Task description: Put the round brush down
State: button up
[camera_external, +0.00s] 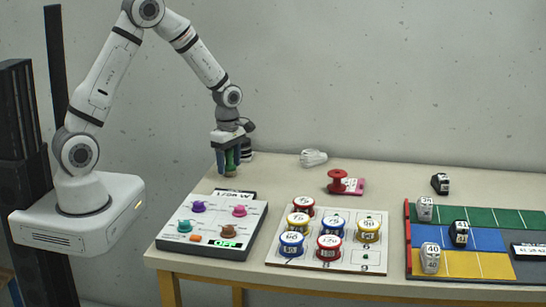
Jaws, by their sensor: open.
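My gripper (229,166) points down at the back left of the table, low over the top. Its fingers are open.
Right of my gripper lie a white ribbed object (313,158) and a red spool on a pink piece (340,182). In front stand a control panel (212,222), a board of several round tins (375,263) and a coloured lane board (480,215). A small black-and-white block (440,183) sits behind the lanes.

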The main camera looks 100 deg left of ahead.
notch_tip(320, 180, up, 12)
jog(key=shift+r, duration=0.2)
dwell(0.4)
jog(key=d+r+m+t, duration=0.1)
jog(key=d+r+m, duration=0.2)
jog(key=d+m, duration=0.55)
jog(key=d+r+m, duration=0.3)
jog(key=d+m, duration=0.3)
jog(key=d, duration=0.5)
jog(key=s+d+m+t, duration=0.1)
jog(key=s+d+m, duration=0.3)
jog(key=d+m, duration=0.3)
jog(key=s+d+m, duration=0.4)
jog(key=d+m, duration=0.3)
jog(key=m, duration=0.3)
jog(key=shift+d+r+t, duration=0.3)
jog(key=shift+r+t, duration=0.1)
jog(key=shift+r, duration=0.05)
